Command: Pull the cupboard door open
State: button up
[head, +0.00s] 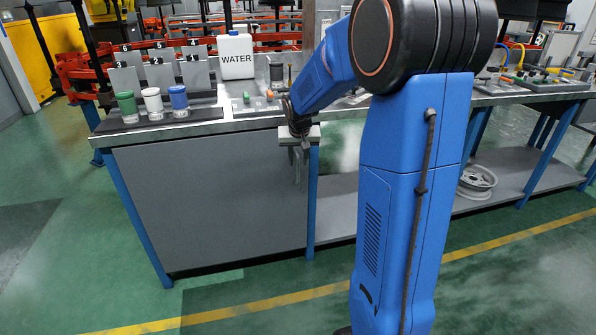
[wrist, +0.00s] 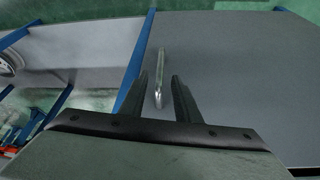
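The cupboard door (head: 215,200) is a flat grey panel under the left part of the workbench. It looks closed, flush with the blue frame. It fills the right of the wrist view (wrist: 235,75). Its handle (wrist: 162,65) is a thin pale bar near the door's edge beside the blue post. My gripper (head: 298,172) is in front of the door's upper right corner. In the wrist view its two dark fingers (wrist: 160,80) are apart, one on each side of the handle in the picture. I see no clear contact; the depth between fingertips and handle is hard to tell.
On the bench top (head: 100,138) stand green, white and blue lidded cups (head: 152,104), grey numbered plates and a white WATER jug (head: 236,57). A blue post (head: 312,200) borders the door. An open shelf with a wheel rim (head: 477,181) lies to the right. The green floor before the door is clear.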

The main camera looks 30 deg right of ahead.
aim_at(298, 167)
jog(key=x, duration=0.7)
jog(key=shift+f, duration=0.1)
grip_shut()
